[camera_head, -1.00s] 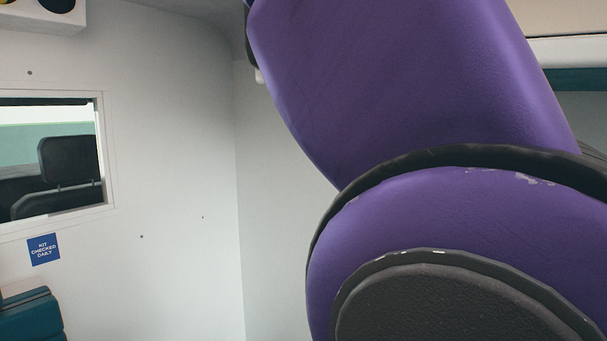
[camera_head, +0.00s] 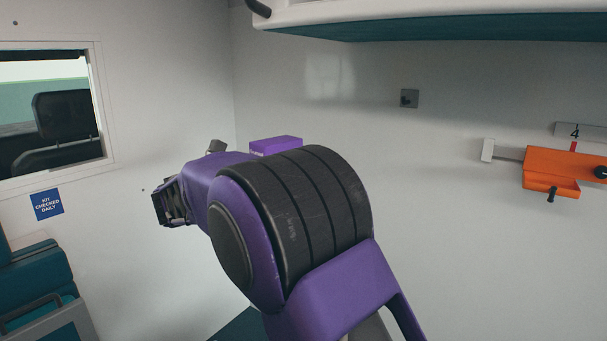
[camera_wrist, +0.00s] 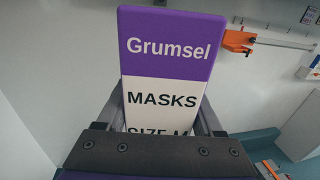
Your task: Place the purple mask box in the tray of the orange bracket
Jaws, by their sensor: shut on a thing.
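The purple and white mask box (camera_wrist: 165,62), lettered "Grumsel MASKS", is held between the fingers of my gripper (camera_wrist: 160,112) in the wrist view. Its lower end is hidden behind the gripper body. In the head view a purple top of the box (camera_head: 276,146) shows behind my arm, and the fingers are hidden there. The orange bracket (camera_head: 565,165) is on the wall at the right, with its tray (camera_head: 550,187) low at its front. It also shows at the upper right of the wrist view (camera_wrist: 237,40), apart from the box.
A cabinet with a teal underside (camera_head: 430,28) overhangs the wall at the top. A small grey wall fitting (camera_head: 409,98) sits between my arm and the bracket. A grey rail (camera_head: 500,151) runs into the bracket. A teal seat (camera_head: 35,275) stands at lower left.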

